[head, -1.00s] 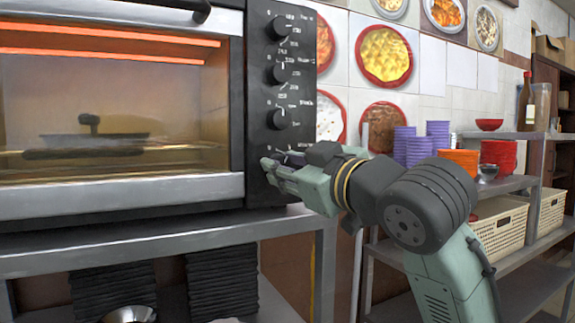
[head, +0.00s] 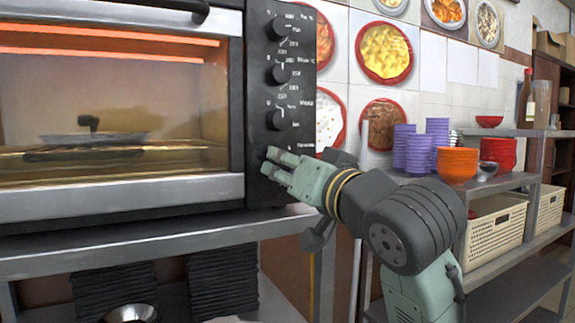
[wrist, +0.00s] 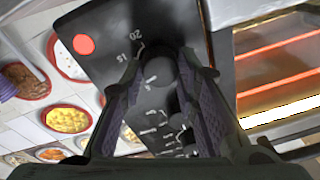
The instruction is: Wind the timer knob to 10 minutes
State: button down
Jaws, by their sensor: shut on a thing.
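The timer knob (wrist: 161,70) is a dark round knob on the oven's black control panel (head: 256,100). In the wrist view it sits between my two fingers, with the marks 15 and 20 printed beside it. My gripper (wrist: 163,72) is shut on this knob. In the head view my gripper (head: 271,164) is against the lower part of the panel and hides the knob.
Three other knobs, top (head: 277,28), middle (head: 277,74) and lower (head: 278,119), line the panel above my gripper. The glass oven door (head: 115,100) is left. A shelf with purple cups (head: 418,152) and orange bowls (head: 457,164) stands right.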

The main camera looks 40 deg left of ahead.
jog(key=shift+m, duration=0.6)
jog(key=c, duration=1.2)
grip_release()
jog(key=v, duration=1.2)
jog(key=shift+a, duration=0.15)
